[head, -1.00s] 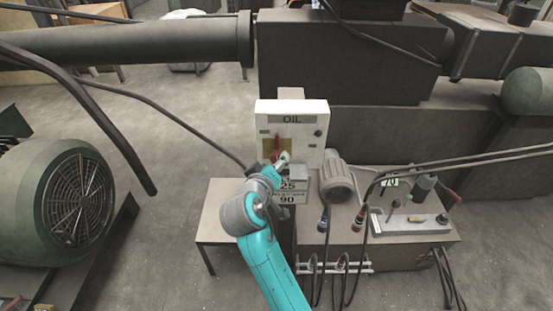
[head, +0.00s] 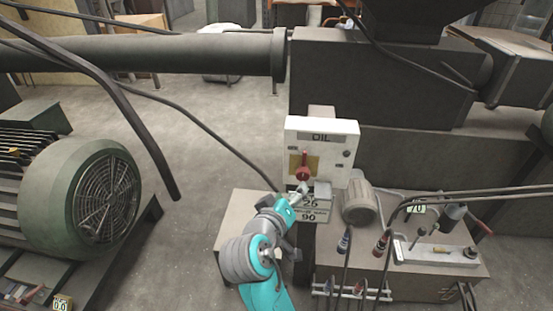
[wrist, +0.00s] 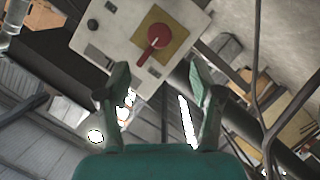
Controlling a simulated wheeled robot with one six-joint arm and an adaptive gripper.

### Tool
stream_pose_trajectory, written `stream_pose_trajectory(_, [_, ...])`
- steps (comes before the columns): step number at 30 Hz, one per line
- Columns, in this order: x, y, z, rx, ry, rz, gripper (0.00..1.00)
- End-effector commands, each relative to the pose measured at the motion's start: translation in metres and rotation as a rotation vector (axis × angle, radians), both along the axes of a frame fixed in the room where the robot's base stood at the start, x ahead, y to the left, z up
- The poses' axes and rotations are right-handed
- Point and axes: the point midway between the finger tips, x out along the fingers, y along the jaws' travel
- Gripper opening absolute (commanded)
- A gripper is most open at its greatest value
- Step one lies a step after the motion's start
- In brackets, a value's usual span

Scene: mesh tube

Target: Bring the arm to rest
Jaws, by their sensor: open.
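My gripper (wrist: 162,100) is open and empty in the wrist view, its two green fingers spread apart. Beyond the fingers is a white control box with a red rotary handle (wrist: 154,42) on a yellow plate. In the head view the box (head: 346,160) is marked OIL, and its red handle (head: 303,173) is in plain sight. My teal arm (head: 262,290) reaches up from the bottom, with my gripper (head: 303,188) just below the handle. The fingers look apart from the handle; the exact gap is hard to tell.
A green motor (head: 85,195) stands at the left. A grey pump motor (head: 361,205) and a bench with hanging cables lie right of my arm. A long pipe (head: 150,55) crosses behind. Open floor (head: 190,165) shows between the green motor and the box.

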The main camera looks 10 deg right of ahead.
Motion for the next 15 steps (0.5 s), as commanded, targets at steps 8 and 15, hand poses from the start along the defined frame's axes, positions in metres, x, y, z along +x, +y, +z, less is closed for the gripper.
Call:
stream_pose_trajectory(8, [-0.007, -0.006, -0.02, -0.009, 0.009, 0.034, 0.66])
stream_pose_trajectory(15, [-0.04, -0.022, -0.086, -0.01, 0.029, 0.165, 0.66])
